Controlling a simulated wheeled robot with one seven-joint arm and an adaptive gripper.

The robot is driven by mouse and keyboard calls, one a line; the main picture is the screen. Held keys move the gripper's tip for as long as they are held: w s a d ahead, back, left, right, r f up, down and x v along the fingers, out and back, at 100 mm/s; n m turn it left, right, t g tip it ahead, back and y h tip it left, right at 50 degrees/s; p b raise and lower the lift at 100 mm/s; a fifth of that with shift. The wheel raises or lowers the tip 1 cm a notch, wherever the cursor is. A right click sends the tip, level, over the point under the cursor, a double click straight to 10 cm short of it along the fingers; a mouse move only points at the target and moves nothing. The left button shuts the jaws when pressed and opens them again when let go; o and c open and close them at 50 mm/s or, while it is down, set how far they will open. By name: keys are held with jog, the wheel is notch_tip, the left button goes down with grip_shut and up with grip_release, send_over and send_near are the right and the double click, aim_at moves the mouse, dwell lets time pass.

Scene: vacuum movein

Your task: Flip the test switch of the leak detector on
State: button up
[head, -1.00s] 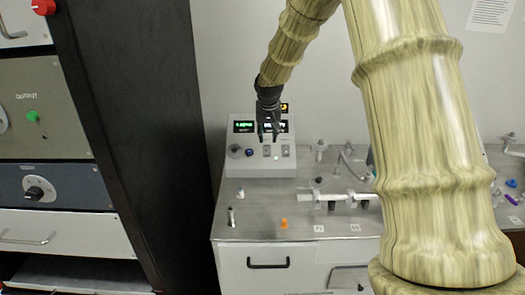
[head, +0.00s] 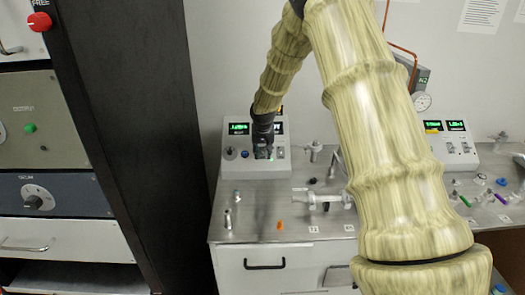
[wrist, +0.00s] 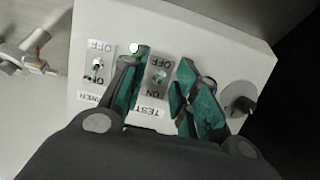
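The leak detector is a light grey sloped box (head: 228,168) with lit green displays, at the back left of the bench in the head view. My gripper (head: 263,153) is down at its front panel. In the wrist view, the panel (wrist: 215,45) fills the upper middle. The test switch (wrist: 159,76) sits on a grey plate marked OFF and ON, above a TEST label (wrist: 146,110). My gripper (wrist: 160,98) is open, with one finger on each side of the plate. Whether a finger touches the lever, and which way the lever tilts, I cannot tell.
A dark knob (wrist: 239,101) is on the right. A black cabinet side (head: 125,110) stands left of the bench. A second display box (head: 455,150) stands at right.

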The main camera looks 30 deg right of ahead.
grip_shut()
jog(key=shift+r, duration=0.1)
jog(key=p, duration=0.1)
jog(key=g+y+p, duration=0.1)
jog(key=p, duration=0.1)
jog(key=shift+w+d+r+g, duration=0.2)
jog(key=shift+w+r+g, duration=0.1)
jog(key=shift+r, duration=0.05)
jog(key=shift+w+d+r+g+y+p, duration=0.15)
jog(key=shift+w+g+y+p, duration=0.15)
jog(key=shift+g+y+p, duration=0.3)
jog(key=shift+w+d+g+y+p, duration=0.15)
jog(key=shift+w+g+y+p, duration=0.2)
jog(key=shift+g+p, duration=0.45)
jog(key=shift+s, duration=0.1)
